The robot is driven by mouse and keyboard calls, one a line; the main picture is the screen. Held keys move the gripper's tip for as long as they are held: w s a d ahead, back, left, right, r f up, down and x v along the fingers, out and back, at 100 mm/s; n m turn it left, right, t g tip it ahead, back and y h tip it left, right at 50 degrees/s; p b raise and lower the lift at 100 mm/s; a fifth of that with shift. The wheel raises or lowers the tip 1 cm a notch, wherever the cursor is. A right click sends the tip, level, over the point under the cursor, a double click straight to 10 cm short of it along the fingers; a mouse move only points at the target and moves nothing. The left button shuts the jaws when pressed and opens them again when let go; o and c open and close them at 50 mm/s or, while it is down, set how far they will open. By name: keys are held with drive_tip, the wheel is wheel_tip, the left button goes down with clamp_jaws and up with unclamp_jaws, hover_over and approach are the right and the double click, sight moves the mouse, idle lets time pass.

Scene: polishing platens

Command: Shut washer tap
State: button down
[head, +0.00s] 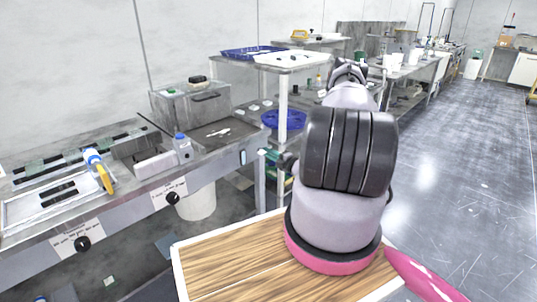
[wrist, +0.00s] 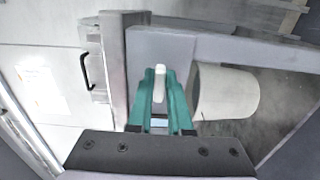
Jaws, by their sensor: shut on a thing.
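My gripper (wrist: 160,75) has two teal fingers, which close around a small pale handle (wrist: 160,70) in the wrist view. This pale piece sits where the washer tap could be, but its body is hidden behind the fingers. In the head view my gripper (head: 270,155) is low beside the right end of the grey bench, partly hidden by my arm. The tap cannot be made out clearly there.
The grey bench (head: 135,190) carries two black knobs (head: 172,198) (head: 83,243) with paper labels, and a blue-capped bottle (head: 183,148). A white bin (head: 197,203) stands under it and also shows in the wrist view (wrist: 225,92). A wooden top (head: 235,262) lies in front. Open floor is at right.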

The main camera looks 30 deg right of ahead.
idle(0.4)
drive_tip(key=c, duration=0.8)
unclamp_jaws()
drive_tip(key=shift+c, duration=0.2)
drive_tip(key=v, duration=1)
drive_tip(key=shift+s, duration=0.4)
drive_tip(key=shift+d, duration=0.2)
drive_tip(key=shift+r, duration=0.1)
